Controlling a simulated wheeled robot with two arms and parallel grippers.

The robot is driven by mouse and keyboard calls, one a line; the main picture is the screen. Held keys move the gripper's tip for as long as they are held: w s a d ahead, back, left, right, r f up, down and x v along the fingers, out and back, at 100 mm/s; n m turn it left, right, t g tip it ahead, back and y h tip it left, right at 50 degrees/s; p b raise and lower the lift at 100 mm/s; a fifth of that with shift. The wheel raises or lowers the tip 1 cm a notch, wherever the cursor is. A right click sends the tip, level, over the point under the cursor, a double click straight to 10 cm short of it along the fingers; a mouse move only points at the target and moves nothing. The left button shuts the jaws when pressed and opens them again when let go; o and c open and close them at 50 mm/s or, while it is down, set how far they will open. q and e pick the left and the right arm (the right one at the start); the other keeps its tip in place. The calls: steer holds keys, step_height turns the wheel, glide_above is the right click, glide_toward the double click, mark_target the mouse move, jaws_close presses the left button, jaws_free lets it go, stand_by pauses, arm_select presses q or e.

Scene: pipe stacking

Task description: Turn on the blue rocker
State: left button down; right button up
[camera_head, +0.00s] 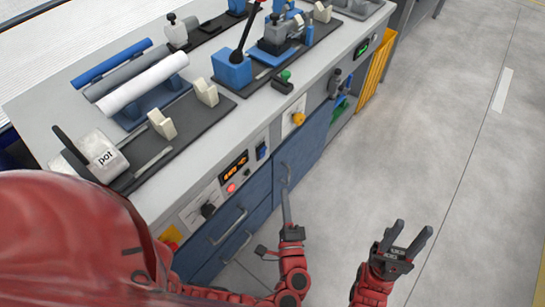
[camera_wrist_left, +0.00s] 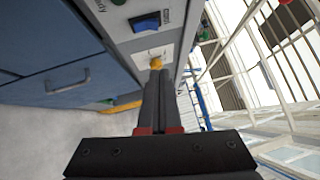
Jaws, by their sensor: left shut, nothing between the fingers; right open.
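The blue rocker (camera_head: 261,151) is on the front panel of the workbench, right of an orange-lit display. In the left wrist view the blue rocker (camera_wrist_left: 146,23) shows near the top, in a dark frame on the light panel. Its on or off position is hard to tell. My left gripper (camera_head: 284,168) is shut and empty in front of the bench, below and right of the rocker. In the left wrist view my left gripper's fingers (camera_wrist_left: 158,73) are together, with the rocker beyond their tips. My right gripper (camera_head: 407,241) is open and empty, over the floor at right.
A yellow knob (camera_head: 298,118) is on the panel right of the rocker. A red button (camera_head: 231,187) and black knob (camera_head: 208,210) are left of it. Blue drawers (camera_head: 300,150) with protruding handles are below. The floor (camera_head: 440,130) at right is clear.

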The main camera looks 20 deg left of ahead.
arm_select(q)
steer(key=shift+w, duration=0.1)
steer(key=p, duration=0.2)
glide_toward(267, 140)
steer(key=w+d, duration=0.2)
steer(key=shift+w+a+r, duration=0.2)
steer(key=shift+w+a, duration=0.15)
steer(key=shift+a, duration=0.4)
steer(key=shift+w+a+r, duration=0.2)
steer(key=shift+w+a, duration=0.2)
steer(key=shift+a, duration=0.3)
steer(key=shift+a+r+n+g+p, duration=0.2)
steer(key=shift+a+n+g+p, duration=0.1)
steer(key=shift+a, duration=0.05)
steer(key=shift+w, duration=0.1)
